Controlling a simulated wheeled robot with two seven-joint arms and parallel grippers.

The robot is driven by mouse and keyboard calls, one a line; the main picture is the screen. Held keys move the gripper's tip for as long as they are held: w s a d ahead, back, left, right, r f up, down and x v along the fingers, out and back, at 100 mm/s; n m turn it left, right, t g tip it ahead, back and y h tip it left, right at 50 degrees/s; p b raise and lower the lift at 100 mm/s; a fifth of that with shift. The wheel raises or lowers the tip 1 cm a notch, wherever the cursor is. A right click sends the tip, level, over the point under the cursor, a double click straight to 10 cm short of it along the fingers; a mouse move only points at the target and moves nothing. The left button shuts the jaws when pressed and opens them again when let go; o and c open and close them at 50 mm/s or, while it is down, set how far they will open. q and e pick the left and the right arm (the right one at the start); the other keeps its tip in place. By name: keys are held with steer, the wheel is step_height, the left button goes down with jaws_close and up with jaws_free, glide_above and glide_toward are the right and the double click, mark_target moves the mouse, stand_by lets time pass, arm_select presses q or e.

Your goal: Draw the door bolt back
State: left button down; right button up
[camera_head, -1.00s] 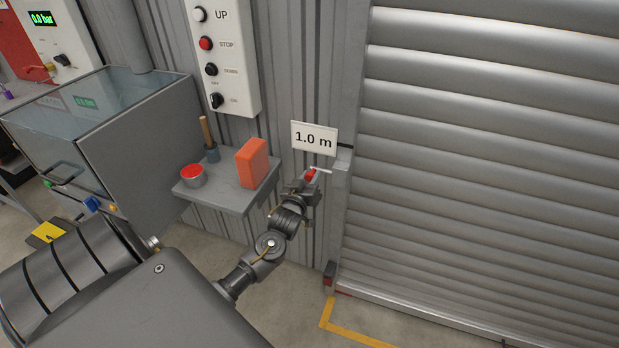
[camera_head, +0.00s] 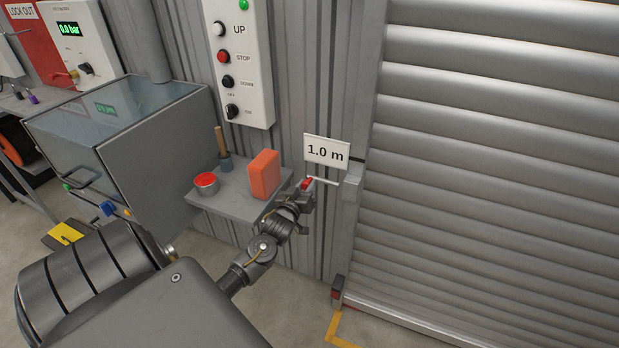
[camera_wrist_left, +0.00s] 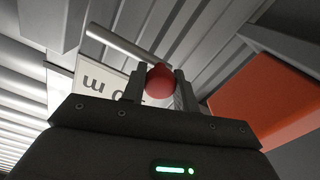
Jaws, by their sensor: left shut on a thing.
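The door bolt is a thin light rod (camera_head: 326,181) with a red knob (camera_head: 307,184) at its left end, just below the "1.0 m" sign. My left gripper (camera_head: 305,192) is shut on the red knob. In the left wrist view the red knob (camera_wrist_left: 160,83) sits between the two fingers (camera_wrist_left: 158,90), with the rod (camera_wrist_left: 118,44) passing behind it. In the head view the rod's right end is close to the grey bracket (camera_head: 351,187) on the door frame; I cannot tell whether it is inside it. My right gripper is not in view.
The grey roller door (camera_head: 490,180) fills the right side. Left of the bolt, a wall shelf (camera_head: 238,205) carries an orange block (camera_head: 264,174), a red-topped tin (camera_head: 206,183) and a wooden-handled brush (camera_head: 221,148). A control box (camera_head: 240,70) hangs above.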

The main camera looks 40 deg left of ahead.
arm_select(q)
steer(key=c, duration=1.1)
jaws_free()
steer(key=shift+s+a, duration=0.1)
steer(key=shift+a, duration=0.3)
steer(key=shift+d, duration=0.15)
steer(key=shift+d, duration=0.1)
steer(key=shift+s+d, duration=0.1)
steer(key=shift+s, duration=0.25)
steer(key=shift+b+v, duration=0.95)
steer(key=shift+v, duration=4.05)
